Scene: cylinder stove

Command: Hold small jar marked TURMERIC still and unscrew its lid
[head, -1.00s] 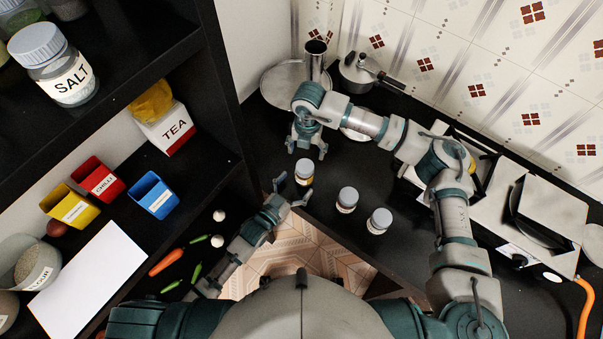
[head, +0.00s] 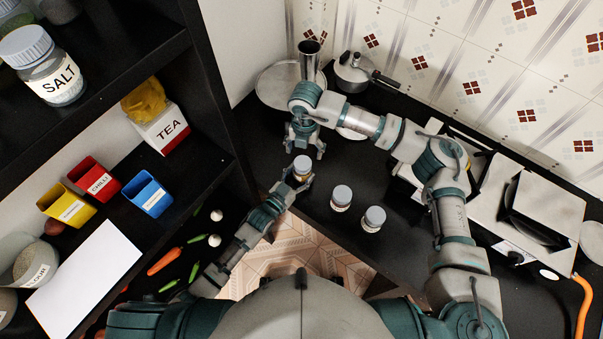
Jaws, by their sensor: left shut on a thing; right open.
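A small jar (head: 302,168) with a grey lid and yellow-brown contents stands upright at the near edge of the dark counter; its label cannot be read. My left gripper (head: 300,181) is shut around the jar's body, with the lid clear above its fingers. My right gripper (head: 304,151) points down, open, just above and behind the lid. I cannot tell whether its fingers touch the lid.
Two more grey-lidded jars (head: 341,197) and (head: 373,218) stand on the counter to the right. A steel cup (head: 309,60), a round plate (head: 270,88) and a lidded pot (head: 353,75) are behind. A stove (head: 500,215) is at right, and dark shelving (head: 215,110) at left.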

